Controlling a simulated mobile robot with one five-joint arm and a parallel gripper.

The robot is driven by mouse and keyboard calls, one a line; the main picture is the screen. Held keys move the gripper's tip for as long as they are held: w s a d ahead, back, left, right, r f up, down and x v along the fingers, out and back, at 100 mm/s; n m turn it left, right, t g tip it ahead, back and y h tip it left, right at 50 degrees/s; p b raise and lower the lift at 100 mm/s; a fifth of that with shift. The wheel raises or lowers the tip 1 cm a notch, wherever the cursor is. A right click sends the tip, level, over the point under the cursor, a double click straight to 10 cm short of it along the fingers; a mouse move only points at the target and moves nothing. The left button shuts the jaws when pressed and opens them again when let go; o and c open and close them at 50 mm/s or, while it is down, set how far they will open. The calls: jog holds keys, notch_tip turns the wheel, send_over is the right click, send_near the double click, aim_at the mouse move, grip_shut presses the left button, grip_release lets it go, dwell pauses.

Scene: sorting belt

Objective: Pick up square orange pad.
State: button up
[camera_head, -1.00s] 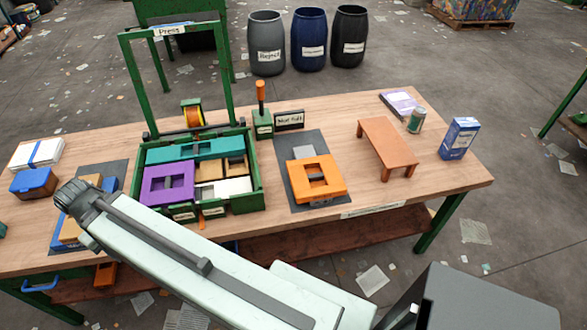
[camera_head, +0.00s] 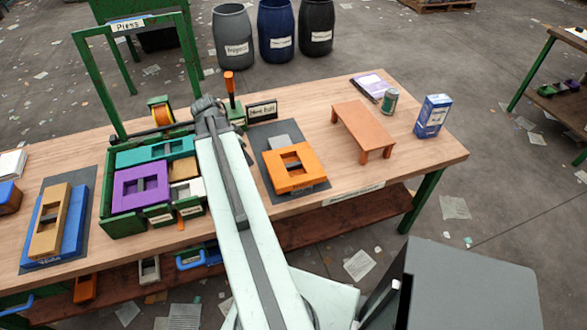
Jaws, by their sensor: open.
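The square orange pad (camera_head: 310,162), a thick block with a square hole, lies on a dark grey mat (camera_head: 307,190) right of the middle of the bench. A small grey piece (camera_head: 279,143) shows at its far edge. My arm reaches up the picture between the green tray and the pad, with its dark far joint (camera_head: 208,106) beyond the tray's right end. My gripper's fingers do not show; the arm's end hides whatever is below it. The arm is left of the pad, and no contact with it is visible.
An orange-handled lever (camera_head: 229,83) and a sign (camera_head: 262,110) stand behind the mat. A small orange table (camera_head: 362,127), can (camera_head: 390,101) and blue box (camera_head: 433,116) are at right.

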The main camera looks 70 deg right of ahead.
aim_at(292, 164)
jog(key=s+d+m, duration=0.1)
jog(key=s+d, duration=0.1)
jog(key=s, duration=0.2)
jog(key=s+d+m, duration=0.1)
jog(key=s+d, duration=0.1)
jog(key=s, duration=0.2)
jog(key=s+d+m+g, duration=0.1)
jog(key=s+d+m, duration=0.1)
jog(key=s+d, duration=0.1)
jog(key=shift+s+f, duration=0.1)
jog(key=shift+s, duration=0.4)
jog(key=b+x, duration=0.2)
jog(key=shift+w+a+f+b, duration=0.1)
jog(key=shift+f+b, duration=0.15)
jog(key=shift+b, duration=0.1)
jog(key=b+x, duration=0.5)
jog(key=shift+f, duration=0.4)
jog(key=shift+r, duration=0.2)
grip_shut()
